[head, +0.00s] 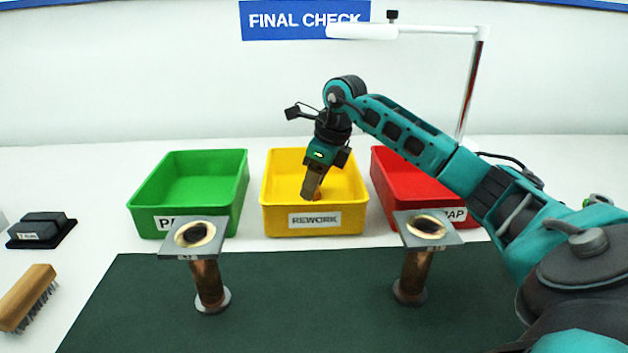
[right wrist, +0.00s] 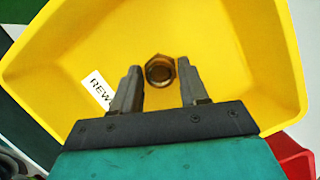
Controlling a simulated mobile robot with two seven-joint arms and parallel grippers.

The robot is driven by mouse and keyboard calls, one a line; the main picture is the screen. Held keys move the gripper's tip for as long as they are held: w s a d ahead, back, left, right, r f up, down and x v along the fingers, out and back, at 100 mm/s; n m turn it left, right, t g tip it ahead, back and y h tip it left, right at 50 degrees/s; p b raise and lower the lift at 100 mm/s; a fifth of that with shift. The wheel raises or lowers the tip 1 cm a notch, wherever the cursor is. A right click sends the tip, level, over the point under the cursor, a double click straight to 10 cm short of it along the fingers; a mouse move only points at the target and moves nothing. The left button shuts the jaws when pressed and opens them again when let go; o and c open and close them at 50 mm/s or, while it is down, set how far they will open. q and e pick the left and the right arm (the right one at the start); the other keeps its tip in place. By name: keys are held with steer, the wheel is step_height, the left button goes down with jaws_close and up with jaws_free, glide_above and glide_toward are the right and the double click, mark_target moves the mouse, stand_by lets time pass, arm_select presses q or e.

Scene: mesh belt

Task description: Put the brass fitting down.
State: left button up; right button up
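The brass fitting (right wrist: 160,71) is a small ring-like piece with a hexagonal rim and a dark bore. It is inside the yellow REWORK bin (head: 289,224), and a bit of it shows orange below my gripper in the head view (head: 316,197). My right gripper (right wrist: 160,80) points down into the bin. Its fingers stand apart on either side of the fitting, with thin strips of yellow seeming to show between. The fitting's height above the bin floor is hard to tell. My left gripper is out of view.
A green bin (head: 190,180) stands left of the yellow one and a red bin (head: 390,165) right. Two copper-coloured posts with square plates (head: 195,236) (head: 428,228) stand on the dark mat (head: 310,310). A brush (head: 28,298) and black block (head: 42,226) lie left.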

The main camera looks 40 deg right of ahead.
steer(key=o, duration=0.3)
steer(key=p+v, duration=0.1)
steer(key=v, duration=1.1)
steer(key=shift+r+p, duration=0.15)
steer(key=shift+p, duration=0.25)
steer(key=shift+a, duration=0.1)
